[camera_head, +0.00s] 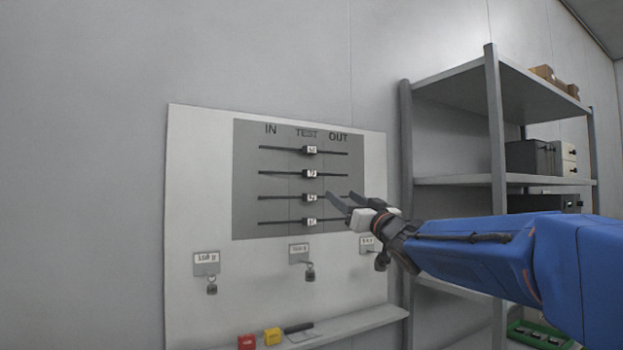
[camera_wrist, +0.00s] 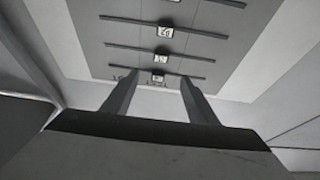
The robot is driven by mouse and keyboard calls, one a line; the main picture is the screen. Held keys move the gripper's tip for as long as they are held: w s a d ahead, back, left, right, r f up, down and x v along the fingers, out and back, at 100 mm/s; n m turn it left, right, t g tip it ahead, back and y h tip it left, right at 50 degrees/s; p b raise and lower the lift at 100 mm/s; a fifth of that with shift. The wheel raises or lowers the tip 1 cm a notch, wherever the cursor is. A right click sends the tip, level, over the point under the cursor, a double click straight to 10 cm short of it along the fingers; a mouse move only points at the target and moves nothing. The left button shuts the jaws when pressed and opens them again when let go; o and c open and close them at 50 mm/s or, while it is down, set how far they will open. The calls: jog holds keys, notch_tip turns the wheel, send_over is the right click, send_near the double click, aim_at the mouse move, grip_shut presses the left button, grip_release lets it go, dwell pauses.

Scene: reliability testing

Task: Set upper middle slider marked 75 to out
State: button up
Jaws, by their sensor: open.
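The grey slider panel (camera_head: 245,190) is on the white wall board, with IN, TEST and OUT printed along its top. Several horizontal rails each carry a small dark slider with a white label. The upper middle slider (camera_head: 310,173) is second from the top and sits mid-rail under TEST; its number is too small to read surely. The other sliders also sit mid-rail. My gripper (camera_head: 341,198) is open and empty, in front of the panel's lower right part, apart from the upper middle slider. In the wrist view its two fingers (camera_wrist: 158,78) are spread, with sliders between and beyond them.
A ledge (camera_head: 350,325) below holds a red block (camera_head: 246,342), a yellow block (camera_head: 272,336) and a dark item. A grey shelf rack (camera_head: 497,130) stands at right.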

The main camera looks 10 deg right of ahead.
aim_at(312, 174)
jog(key=x, duration=1.7)
jog(key=shift+w+a+r, duration=0.15)
jog(key=shift+a+r, duration=0.1)
jog(key=shift+a, duration=0.05)
